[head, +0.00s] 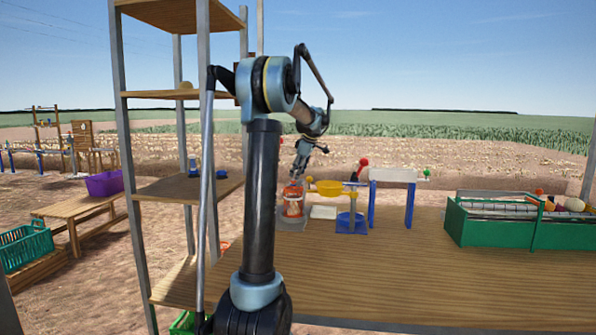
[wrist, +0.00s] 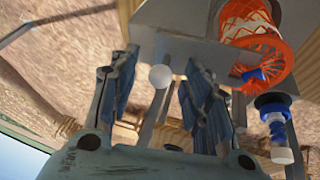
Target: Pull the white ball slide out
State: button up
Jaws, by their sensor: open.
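The small white ball (wrist: 160,76) shows in the wrist view on a grey rod or slide that runs from a grey plate (wrist: 185,45). My gripper (wrist: 161,62) is open, with one finger on each side of the ball in the picture. I see background between the ball and both fingers; whether the ball is fully within their depth I cannot tell. In the head view my gripper (head: 300,162) points down above an orange basket device (head: 292,204) at the table's back left. The ball cannot be made out there.
The orange basket (wrist: 256,45) and a blue knob with a white tip (wrist: 277,130) sit close right of my fingers in the wrist view. A yellow bowl (head: 329,188) and blue stand (head: 352,222) are nearby. A green crate (head: 490,230) stands right; the table front (head: 420,290) is clear.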

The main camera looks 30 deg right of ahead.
grip_shut()
jog(key=shift+w+d, duration=0.8)
jog(key=shift+w, duration=0.25)
jog(key=shift+w+d, duration=0.75)
jog(key=shift+w, duration=0.3)
grip_release()
jog(key=shift+r, duration=0.1)
jog(key=shift+r, duration=2.9)
